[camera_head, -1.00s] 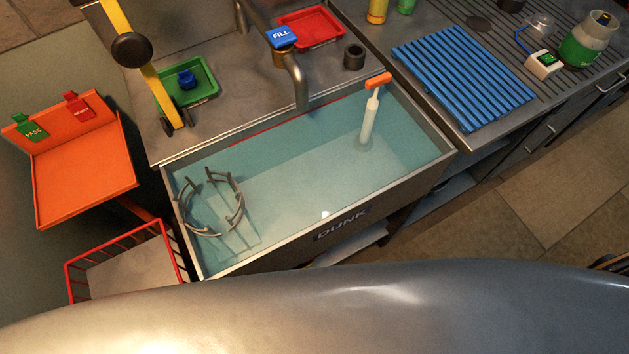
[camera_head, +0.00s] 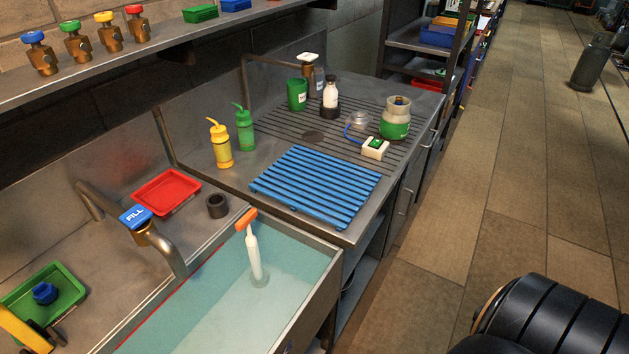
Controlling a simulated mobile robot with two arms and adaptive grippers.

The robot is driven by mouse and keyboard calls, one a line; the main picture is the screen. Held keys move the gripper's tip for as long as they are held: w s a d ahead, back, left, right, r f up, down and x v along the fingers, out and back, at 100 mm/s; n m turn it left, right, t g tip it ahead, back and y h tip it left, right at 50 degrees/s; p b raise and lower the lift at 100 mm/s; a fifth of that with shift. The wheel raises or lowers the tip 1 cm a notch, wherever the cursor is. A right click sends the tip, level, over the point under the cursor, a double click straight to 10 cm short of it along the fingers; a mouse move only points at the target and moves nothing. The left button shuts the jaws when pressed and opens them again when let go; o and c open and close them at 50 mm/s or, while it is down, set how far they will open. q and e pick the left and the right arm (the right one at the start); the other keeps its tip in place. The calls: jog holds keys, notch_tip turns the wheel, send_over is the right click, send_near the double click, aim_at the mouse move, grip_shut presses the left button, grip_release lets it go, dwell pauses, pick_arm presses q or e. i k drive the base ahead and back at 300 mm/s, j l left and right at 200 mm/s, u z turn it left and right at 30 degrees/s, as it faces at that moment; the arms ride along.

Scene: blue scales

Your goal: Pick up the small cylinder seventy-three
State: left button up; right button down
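No number seventy-three is readable on anything in view. A small, squat gas cylinder (camera_head: 395,122), pale grey above and green below, stands upright on the right end of the ribbed steel counter (camera_head: 300,112). A grey cylinder (camera_head: 592,62) stands on the tiled floor at the far right. I cannot tell by a label which is seventy-three. Neither of my grippers is in view.
A white box (camera_head: 375,148) with a blue cable is close before the small cylinder. A blue slatted rack (camera_head: 315,187), bottles (camera_head: 220,142) and a green cup (camera_head: 297,94) share the counter. A water-filled sink (camera_head: 215,300) is nearer. The right aisle is largely clear.

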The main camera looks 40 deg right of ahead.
aim_at(395, 121)
jog(key=l+z, duration=0.1)
jog(key=l, duration=0.4)
jog(key=i+l+z, duration=0.1)
jog(key=l, duration=0.35)
jog(key=i+l+z, duration=0.1)
jog(key=l, duration=0.4)
jog(key=i+l+z, duration=0.1)
jog(key=l, duration=0.35)
jog(key=i, duration=0.1)
